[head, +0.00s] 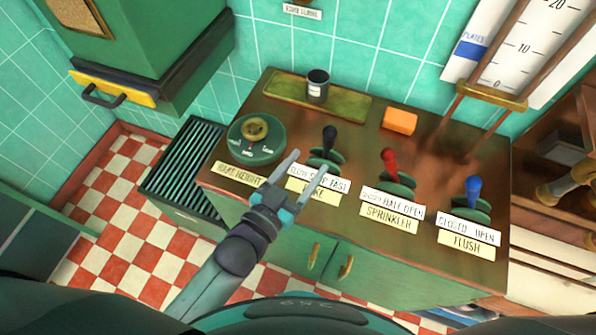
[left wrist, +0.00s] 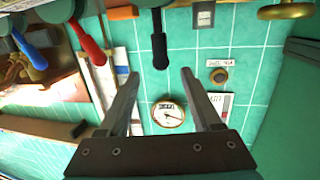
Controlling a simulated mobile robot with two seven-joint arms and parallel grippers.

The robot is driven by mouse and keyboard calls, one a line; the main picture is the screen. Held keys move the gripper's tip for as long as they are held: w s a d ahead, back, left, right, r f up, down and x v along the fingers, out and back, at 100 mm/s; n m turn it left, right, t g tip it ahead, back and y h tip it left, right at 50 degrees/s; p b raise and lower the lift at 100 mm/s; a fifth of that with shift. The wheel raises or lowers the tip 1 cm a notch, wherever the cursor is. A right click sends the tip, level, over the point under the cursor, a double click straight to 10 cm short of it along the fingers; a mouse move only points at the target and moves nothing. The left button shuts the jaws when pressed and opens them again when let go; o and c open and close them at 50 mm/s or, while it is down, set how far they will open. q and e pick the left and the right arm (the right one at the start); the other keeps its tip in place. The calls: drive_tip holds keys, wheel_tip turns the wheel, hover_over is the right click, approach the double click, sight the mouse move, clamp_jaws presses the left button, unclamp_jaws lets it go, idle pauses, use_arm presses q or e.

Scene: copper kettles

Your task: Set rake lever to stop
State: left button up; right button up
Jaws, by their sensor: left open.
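The rake lever (head: 330,135) has a black knob and rises from a green base behind a white plate reading what looks like slow, stop, fast, above a rake label (head: 314,196). It looks near upright; I cannot tell exactly which mark it points to. My left gripper (head: 306,163) is open and empty, in front of the lever, its fingers partly over the plate. In the left wrist view the black lever (left wrist: 159,45) hangs just beyond and between the open fingertips (left wrist: 160,78), with no visible contact. My right gripper is not in view.
A red sprinkler lever (head: 390,165) and a blue flush lever (head: 473,192) stand to the right on the wooden counter (head: 435,180). A round green dial (head: 256,138) is to the left. Behind are a dark cup (head: 317,85) on a tray and an orange block (head: 399,121).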

use_arm(q)
drive_tip(key=shift+v, duration=1.15)
